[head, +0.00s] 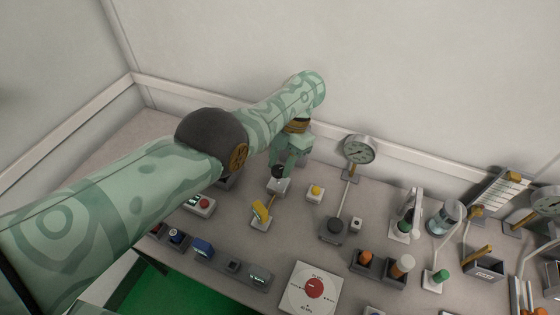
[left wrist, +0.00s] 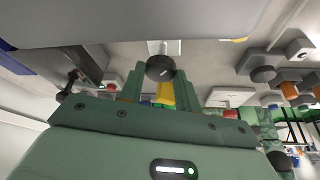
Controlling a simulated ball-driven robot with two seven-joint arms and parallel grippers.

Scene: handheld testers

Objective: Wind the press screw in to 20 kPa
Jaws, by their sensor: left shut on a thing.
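My left gripper (head: 281,172) points down at the bench, shut on a dark round knob, apparently the press screw's. In the left wrist view the dark knob (left wrist: 160,68) sits between the two green fingertips (left wrist: 160,78), with a pale stem and block behind it. In the head view the fingers hide much of the knob above a small pale block (head: 279,187). A round dial gauge (head: 358,149) stands on a post to the right; its reading is too small to tell. Patterned green and bronze parts at the right may be my right arm; its fingertips are not distinguishable.
A yellow lever (head: 261,213) on a pale base stands just in front of the gripper. A yellow button (head: 315,191) is to its right. Several testers, jars and another dial (head: 548,201) crowd the right side. A wall closes the back.

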